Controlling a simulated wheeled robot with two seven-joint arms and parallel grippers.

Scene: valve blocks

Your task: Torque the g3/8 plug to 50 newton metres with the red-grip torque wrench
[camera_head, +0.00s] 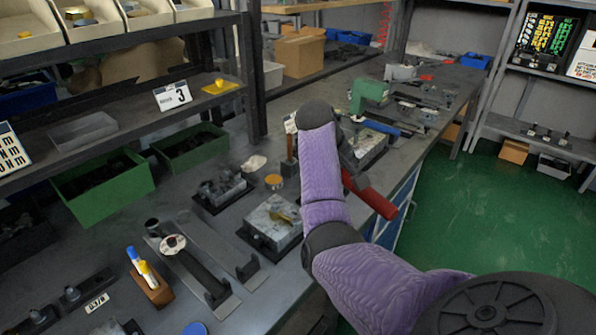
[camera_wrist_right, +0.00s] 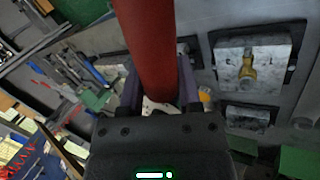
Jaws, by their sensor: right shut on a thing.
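The red-grip torque wrench (camera_head: 370,195) shows its red handle sticking out below and to the right of my right gripper, over the bench's front edge. My right gripper (camera_wrist_right: 158,88) is shut on that red grip (camera_wrist_right: 150,45), which runs up between its fingers. In the head view this gripper is mostly hidden behind my purple forearm. A grey valve block (camera_head: 270,228) with a brass-coloured fitting stands on a dark base left of my arm; it also shows in the wrist view (camera_wrist_right: 232,78). I cannot read which plug is g3/8. My left gripper is not in view.
A second block (camera_head: 222,190) stands behind and left, and another block (camera_head: 370,150) is partly hidden behind my arm. An empty long holder (camera_head: 200,270) and marker stand (camera_head: 152,285) lie at front left.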

